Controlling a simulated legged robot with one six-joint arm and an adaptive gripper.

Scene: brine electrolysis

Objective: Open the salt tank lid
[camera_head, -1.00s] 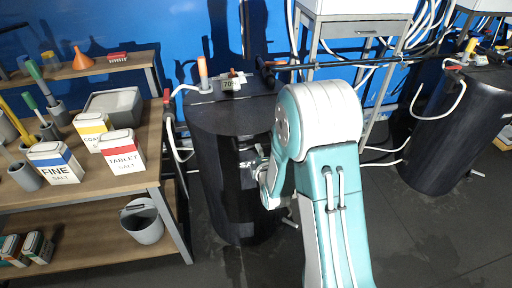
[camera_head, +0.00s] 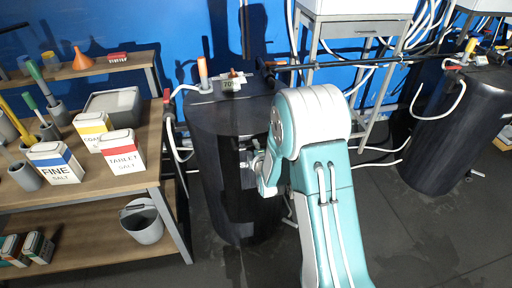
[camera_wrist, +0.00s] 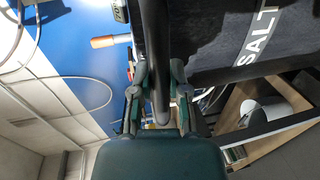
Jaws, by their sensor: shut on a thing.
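The black salt tank (camera_head: 218,170) stands upright in the middle of the head view. Its dark lid (camera_head: 205,112) looks closed on top. Part of the white lettering on the tank's front shows beside my wrist. My gripper (camera_wrist: 158,72) is at the tank's front in the head view, where my arm hides its fingertips. In the wrist view its two fingers are shut on a dark bar (camera_wrist: 154,35), which appears to be the lid's handle or edge. The tank's dark side with the word SALT (camera_wrist: 257,35) fills the upper right there.
A wooden shelf (camera_head: 95,195) with salt boxes (camera_head: 122,150) and a grey bucket (camera_head: 142,222) stands left. An orange-handled part (camera_head: 203,72) and a small gauge (camera_head: 232,84) sit at the tank's back. A second black tank (camera_head: 440,145) is right. The right foreground floor is clear.

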